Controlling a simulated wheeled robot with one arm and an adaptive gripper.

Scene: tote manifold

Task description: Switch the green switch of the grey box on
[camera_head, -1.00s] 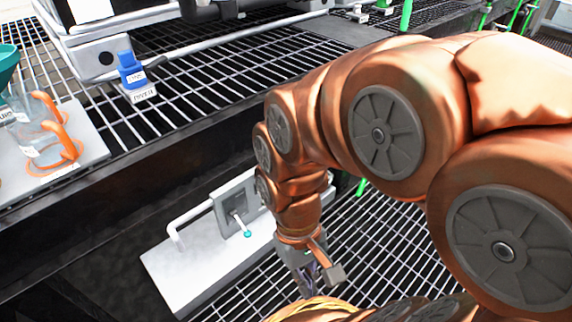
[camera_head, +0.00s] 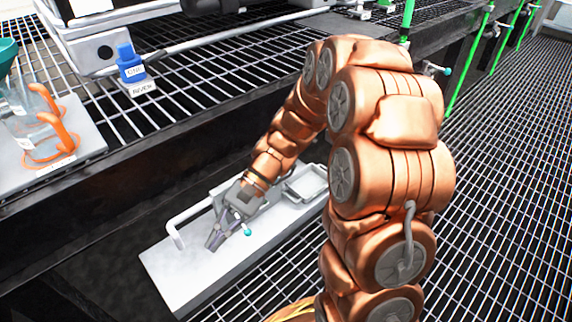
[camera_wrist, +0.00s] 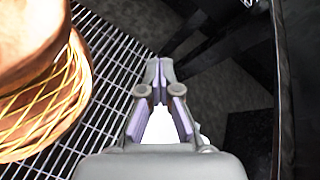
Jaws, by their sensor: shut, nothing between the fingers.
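The switch, a short pale lever with a teal-green tip (camera_head: 247,232), sticks out over a white plate (camera_head: 185,278) in the head view. The grey box behind it is mostly hidden by my gripper, so I cannot tell the lever's full position. My gripper (camera_head: 214,244) is shut and empty, its tips low over the plate, just left of the teal tip in the picture. I cannot tell whether it touches the lever. In the wrist view the purple-padded fingers (camera_wrist: 158,70) meet at their tips, with the white plate (camera_wrist: 160,128) showing between them. The switch is not clear there.
A dark beam (camera_head: 120,185) runs above the plate. A grated shelf holds a blue-topped item (camera_head: 130,65) and glassware with orange handles (camera_head: 62,135). Open floor grating (camera_head: 500,200) lies right.

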